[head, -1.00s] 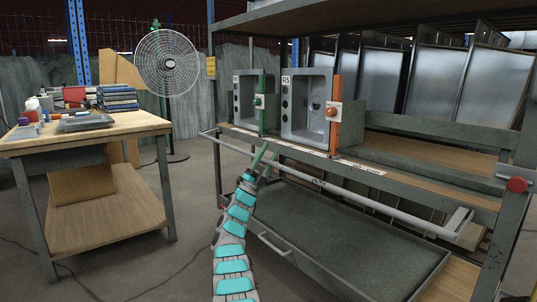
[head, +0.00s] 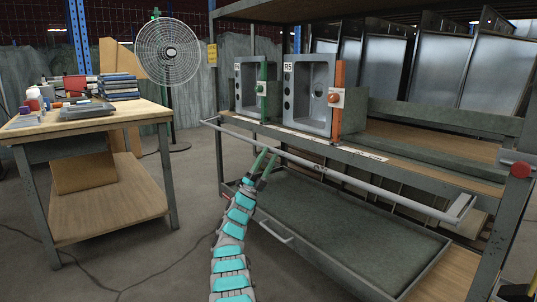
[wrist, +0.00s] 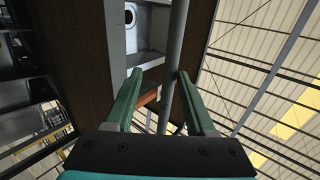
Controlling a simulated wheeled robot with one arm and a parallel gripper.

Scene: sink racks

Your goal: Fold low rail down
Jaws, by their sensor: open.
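The low rail (head: 380,190) is a long grey bar along the front of the rack, below the shelf with the sinks. It stands out in front of the rack on end arms; its right end bracket shows near the right post. My gripper (head: 267,160) is open, its green fingers pointing up at the left part of the rail. In the wrist view my gripper (wrist: 160,73) has the grey rail (wrist: 174,60) running through the gap between its fingers, nearer the right finger. The fingers are not closed on it. I cannot tell whether either finger touches it.
Two grey sinks (head: 307,97), with green and orange upright bars, stand on the shelf above. A dark drawer tray (head: 350,235) juts out below the rail. A red knob (head: 520,170) sits on the right post. A cluttered workbench (head: 95,117) and a fan (head: 168,52) are at left.

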